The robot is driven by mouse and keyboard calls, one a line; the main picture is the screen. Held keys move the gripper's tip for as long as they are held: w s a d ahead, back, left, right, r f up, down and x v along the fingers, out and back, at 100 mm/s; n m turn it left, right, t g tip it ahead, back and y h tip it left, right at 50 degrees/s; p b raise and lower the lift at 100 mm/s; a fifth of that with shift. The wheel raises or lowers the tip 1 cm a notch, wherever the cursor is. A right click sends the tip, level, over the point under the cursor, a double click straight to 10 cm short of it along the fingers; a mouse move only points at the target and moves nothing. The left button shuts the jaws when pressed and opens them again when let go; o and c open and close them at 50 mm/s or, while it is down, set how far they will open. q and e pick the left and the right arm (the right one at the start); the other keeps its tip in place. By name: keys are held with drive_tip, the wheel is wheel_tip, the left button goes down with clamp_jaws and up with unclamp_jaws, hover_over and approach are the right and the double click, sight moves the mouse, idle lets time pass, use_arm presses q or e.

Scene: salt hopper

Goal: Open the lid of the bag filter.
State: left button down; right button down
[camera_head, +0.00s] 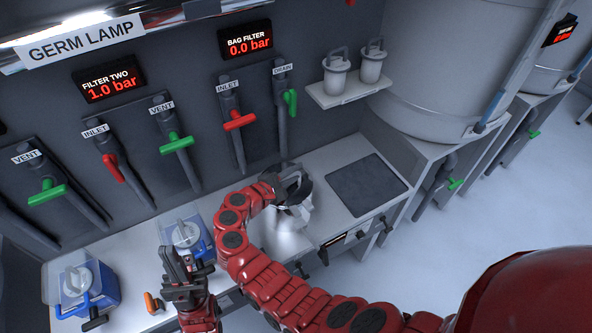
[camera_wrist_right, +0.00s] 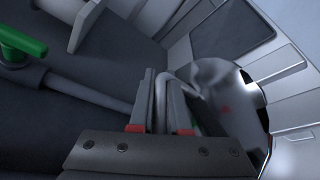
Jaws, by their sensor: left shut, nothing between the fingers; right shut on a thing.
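The bag filter is a shiny metal vessel (camera_head: 288,222) set in the white counter, below the display reading BAG FILTER 0.0 bar (camera_head: 248,42). My right gripper (camera_head: 287,190) is over it, with the arm partly covering it. In the right wrist view the right gripper (camera_wrist_right: 164,105) is shut on a thin bent metal handle (camera_wrist_right: 180,78). A shiny round surface with a dark rim (camera_wrist_right: 228,90) lies just right of the fingers. I cannot tell whether the lid is lifted. My left gripper (camera_head: 180,270) is shut and empty, left of the vessel.
The bag filter's red inlet handle (camera_head: 239,121) lies across its pipe; the green drain handle (camera_head: 291,103) lies along its pipe. Two blue units with clear covers (camera_head: 80,285) (camera_head: 187,236) stand on the left counter. A dark mat (camera_head: 366,184) is clear at right. Two white canisters sit on a shelf (camera_head: 350,93).

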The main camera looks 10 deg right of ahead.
drive_tip(key=shift+w+a+r+n+g+p, duration=0.15)
drive_tip(key=shift+r+n+p, duration=0.3)
drive_tip(key=shift+p, duration=0.55)
drive_tip(key=shift+w+r+n+g+p, duration=0.25)
drive_tip(key=shift+r+p, duration=0.4)
drive_tip(key=shift+p, duration=0.4)
drive_tip(key=shift+w+a+r+n+g+p, duration=0.1)
drive_tip(key=shift+w+r+n+p, duration=0.2)
drive_tip(key=shift+r+p, duration=0.5)
drive_tip(key=shift+w+f+n+g+p, duration=0.1)
drive_tip(key=shift+w+n+g+p, duration=0.25)
drive_tip(key=shift+p, duration=0.4)
drive_tip(key=shift+w+a+n, duration=0.15)
drive_tip(key=shift+n, duration=0.2)
drive_tip(key=shift+w+g, duration=0.15)
drive_tip(key=shift+g, duration=0.2)
drive_tip(key=shift+w+a+r+n+b, duration=0.2)
drive_tip(key=shift+n+b, duration=0.3)
drive_tip(key=shift+b, duration=0.25)
drive_tip(key=shift+w+r+g+b, duration=0.1)
drive_tip(key=shift+r+g+b, duration=0.05)
drive_tip(key=shift+g+b, duration=0.15)
drive_tip(key=shift+r, duration=0.1)
